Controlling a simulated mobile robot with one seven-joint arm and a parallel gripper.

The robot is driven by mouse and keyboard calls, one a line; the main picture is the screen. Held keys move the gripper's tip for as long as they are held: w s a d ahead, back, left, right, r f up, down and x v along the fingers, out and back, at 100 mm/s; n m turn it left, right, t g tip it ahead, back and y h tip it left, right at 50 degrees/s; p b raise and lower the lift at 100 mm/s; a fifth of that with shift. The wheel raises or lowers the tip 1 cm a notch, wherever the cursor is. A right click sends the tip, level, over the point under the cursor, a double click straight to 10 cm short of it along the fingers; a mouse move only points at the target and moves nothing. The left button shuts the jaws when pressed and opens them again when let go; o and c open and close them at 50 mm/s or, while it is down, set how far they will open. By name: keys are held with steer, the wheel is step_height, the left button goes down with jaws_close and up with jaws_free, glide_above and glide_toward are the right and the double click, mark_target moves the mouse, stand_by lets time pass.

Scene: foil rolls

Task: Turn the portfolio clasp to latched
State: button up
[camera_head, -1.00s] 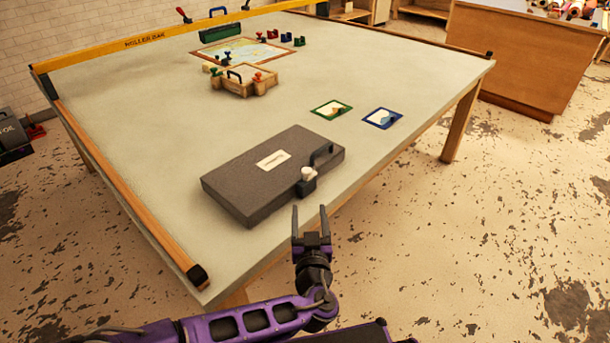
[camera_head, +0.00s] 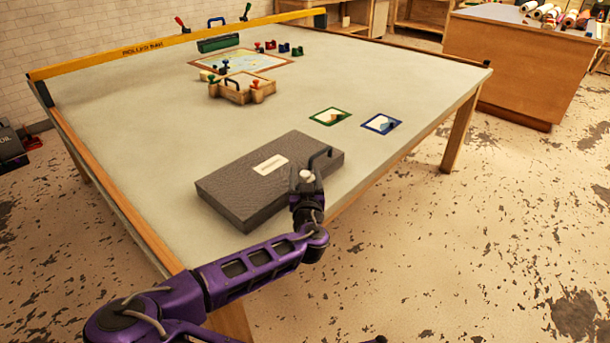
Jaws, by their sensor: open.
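The portfolio (camera_head: 245,190) is a dark grey flat case with a pale label, lying near the table's front edge. Its clasp shows as a pale knob (camera_head: 306,175) on the front side, beside a dark handle (camera_head: 322,157). My gripper (camera_head: 305,183) is at the clasp, with its fingers around or right beside the knob; I cannot tell whether they touch it. The gripper is open. The lower part of the clasp is hidden behind my gripper, so its turn position cannot be read.
Green-framed (camera_head: 330,117) and blue-framed (camera_head: 382,123) cards lie behind the portfolio. A wooden box frame (camera_head: 243,88) with coloured knobs stands farther back. A yellow bar (camera_head: 180,46) spans the far table side. The tabletop (camera_head: 150,145) left of the portfolio is clear.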

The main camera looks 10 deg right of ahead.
steer(key=shift+w, duration=0.15)
jaws_close()
